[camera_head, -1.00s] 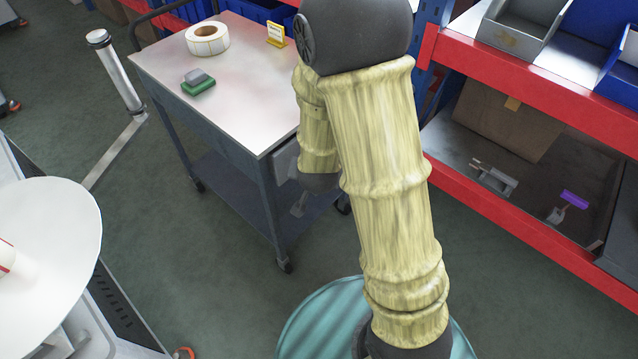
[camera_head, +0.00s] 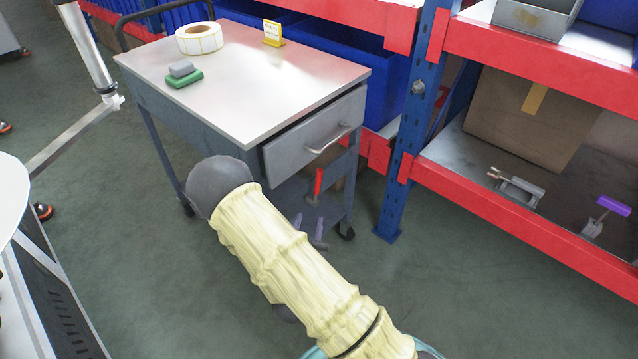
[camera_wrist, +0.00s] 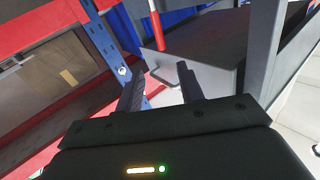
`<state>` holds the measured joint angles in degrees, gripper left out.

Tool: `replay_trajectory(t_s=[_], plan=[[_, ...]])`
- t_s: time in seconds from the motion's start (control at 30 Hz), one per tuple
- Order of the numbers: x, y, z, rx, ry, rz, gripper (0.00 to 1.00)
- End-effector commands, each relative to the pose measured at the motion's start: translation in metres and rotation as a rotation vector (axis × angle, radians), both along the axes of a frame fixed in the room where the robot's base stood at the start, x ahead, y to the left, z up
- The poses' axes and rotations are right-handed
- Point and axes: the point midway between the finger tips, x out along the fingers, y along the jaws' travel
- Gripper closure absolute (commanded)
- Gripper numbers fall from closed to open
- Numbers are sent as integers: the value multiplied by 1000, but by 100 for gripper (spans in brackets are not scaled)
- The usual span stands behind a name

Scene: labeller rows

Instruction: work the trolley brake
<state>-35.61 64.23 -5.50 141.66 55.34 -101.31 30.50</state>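The grey trolley (camera_head: 225,85) stands left of the rack. A red-handled lever (camera_head: 318,183), which looks like its brake, stands nearly upright below the drawer. The lever also shows in the wrist view (camera_wrist: 156,28), which appears upside down. My gripper (camera_wrist: 162,72) is open and empty, with a clear gap between its fingers. Its fingertips (camera_head: 308,224) show past my forearm in the head view, below the lever in the picture and apart from it. The trolley's front left leg is hidden behind my arm in the head view.
The trolley drawer (camera_head: 300,142) stands slightly out, its handle above the lever. A label roll (camera_head: 199,38), a green block (camera_head: 185,79) and a yellow sign (camera_head: 273,33) are on top. A blue rack upright (camera_head: 405,140) stands close right. Floor before the trolley is clear.

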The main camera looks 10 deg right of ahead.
Motion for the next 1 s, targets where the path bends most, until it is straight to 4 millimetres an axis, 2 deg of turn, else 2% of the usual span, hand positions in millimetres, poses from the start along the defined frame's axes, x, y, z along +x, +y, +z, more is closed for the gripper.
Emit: replay_trajectory(t_s=[0.37,0.57,1.0], plan=[[8,-3,1,4,1,-2,62],[34,-13,1,4,-1,-3,62],[107,-41,1,3,0,-3,62]])
